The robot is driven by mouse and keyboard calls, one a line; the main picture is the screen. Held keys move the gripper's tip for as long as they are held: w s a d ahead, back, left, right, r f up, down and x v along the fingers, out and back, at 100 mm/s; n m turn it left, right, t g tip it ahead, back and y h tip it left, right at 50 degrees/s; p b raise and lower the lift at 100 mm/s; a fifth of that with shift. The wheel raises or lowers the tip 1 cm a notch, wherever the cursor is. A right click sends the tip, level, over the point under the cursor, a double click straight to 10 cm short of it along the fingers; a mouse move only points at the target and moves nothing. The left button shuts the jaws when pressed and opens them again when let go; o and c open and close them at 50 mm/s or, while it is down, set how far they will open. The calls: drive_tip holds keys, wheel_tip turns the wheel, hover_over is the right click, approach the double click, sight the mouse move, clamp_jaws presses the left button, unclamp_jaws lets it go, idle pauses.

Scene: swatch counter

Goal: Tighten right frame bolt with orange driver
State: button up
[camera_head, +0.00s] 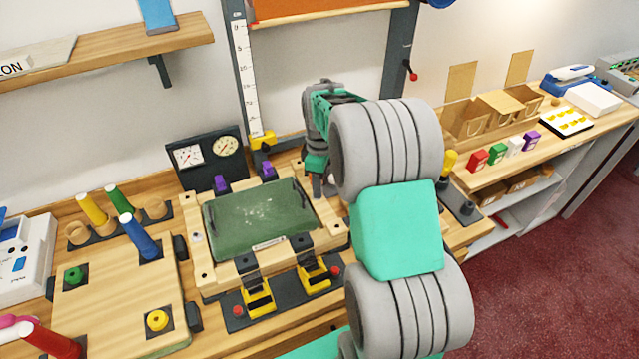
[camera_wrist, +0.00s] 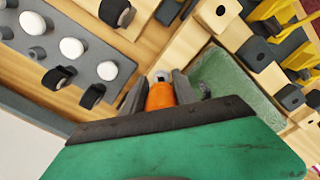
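My gripper (camera_wrist: 160,92) is shut on the orange driver (camera_wrist: 160,97), with a finger on each side of its orange body. A grey metal end of the driver shows just beyond the fingers. In the head view my gripper (camera_head: 318,188) points down at the right back part of the wooden frame (camera_head: 325,238). The frame surrounds a green panel (camera_head: 258,218), which also shows in the wrist view (camera_wrist: 240,82). Dark round spots show on the frame, but I cannot tell which is the right bolt. The driver's contact with the frame cannot be made out.
Yellow-handled clamps (camera_head: 258,300) stand along the frame's front. A gauge panel (camera_head: 208,158) stands behind it. A grey rack with several white knobs (camera_wrist: 72,48) lies beside the driver in the wrist view. A wooden board (camera_head: 125,300) with coloured handles is at left.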

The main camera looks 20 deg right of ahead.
clamp_jaws()
drive_tip(key=m, duration=0.6)
drive_tip(key=shift+s+a+m, duration=0.1)
drive_tip(key=shift+a+m, duration=0.2)
drive_tip(key=m, duration=0.3)
drive_tip(key=shift+a+m, duration=0.15)
drive_tip(key=shift+m, duration=0.25)
drive_tip(key=m, duration=0.4)
drive_tip(key=shift+a+m, duration=0.2)
drive_tip(key=shift+m, duration=0.1)
drive_tip(key=shift+o, duration=1.7)
unclamp_jaws()
